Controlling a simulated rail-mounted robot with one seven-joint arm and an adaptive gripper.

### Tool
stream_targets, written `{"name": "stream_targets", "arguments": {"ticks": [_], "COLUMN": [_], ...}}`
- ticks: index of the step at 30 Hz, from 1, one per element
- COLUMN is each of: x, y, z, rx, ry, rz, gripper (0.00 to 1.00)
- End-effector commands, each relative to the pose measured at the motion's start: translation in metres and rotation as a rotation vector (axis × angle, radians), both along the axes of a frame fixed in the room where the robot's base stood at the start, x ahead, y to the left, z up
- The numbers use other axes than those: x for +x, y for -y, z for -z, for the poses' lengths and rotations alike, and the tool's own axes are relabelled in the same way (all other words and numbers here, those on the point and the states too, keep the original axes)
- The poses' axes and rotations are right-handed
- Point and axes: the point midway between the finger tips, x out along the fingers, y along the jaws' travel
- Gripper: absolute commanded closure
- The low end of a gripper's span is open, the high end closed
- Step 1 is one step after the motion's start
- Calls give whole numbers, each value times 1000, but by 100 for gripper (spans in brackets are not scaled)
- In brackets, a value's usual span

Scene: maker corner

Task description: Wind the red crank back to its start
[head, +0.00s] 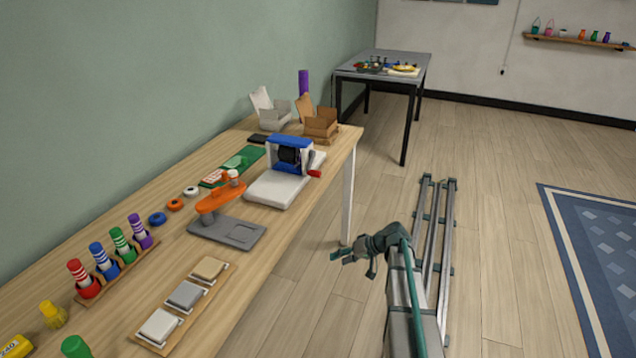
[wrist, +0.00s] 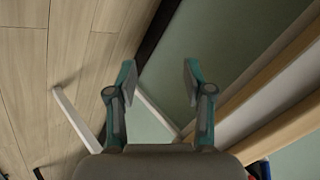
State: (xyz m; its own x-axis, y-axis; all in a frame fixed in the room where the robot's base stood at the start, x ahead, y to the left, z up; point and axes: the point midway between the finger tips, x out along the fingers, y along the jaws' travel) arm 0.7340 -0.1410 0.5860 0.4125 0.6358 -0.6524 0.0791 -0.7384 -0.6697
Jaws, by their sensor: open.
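The red crank handle (head: 314,173) sticks out at the right side of a blue and white device (head: 290,150) with a dark drum. The device stands on a white base (head: 277,188) near the right edge of the wooden workbench. My gripper (head: 338,253) is beyond the bench's right edge, below and apart from the crank. In the wrist view my gripper (wrist: 158,78) is open with nothing between its fingers. The crank does not clearly show in the wrist view.
An orange press-like tool (head: 221,195) stands in front of the device. Bottles in a rack (head: 120,268) and a tray of blocks (head: 184,300) are nearer. Open boxes (head: 320,124) stand behind it. A white bench leg (head: 347,200) is near my gripper.

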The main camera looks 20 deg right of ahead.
Motion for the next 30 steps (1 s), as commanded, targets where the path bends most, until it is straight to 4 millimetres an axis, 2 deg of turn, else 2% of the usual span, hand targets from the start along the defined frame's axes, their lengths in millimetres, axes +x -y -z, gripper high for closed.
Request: {"name": "stream_targets", "arguments": {"ticks": [1,3,6,9,10,13,16,23,30], "x": [30,58,91,110,113,115,113,117,138], "y": [19,35,54,58,57,55,53,46,19], "z": [-27,-72,-142,-197,-207,-226,-235,-235,-234], "rx": [22,52,84,103,105,105,77,28,30], "ry": [105,263,514,740,797,950,1049,1106,1104], "rz": [-13,-47,-101,-159,-173,-204,-231,-264,-265], "gripper": [48,48,48,48,48,48,48,48,48]}}
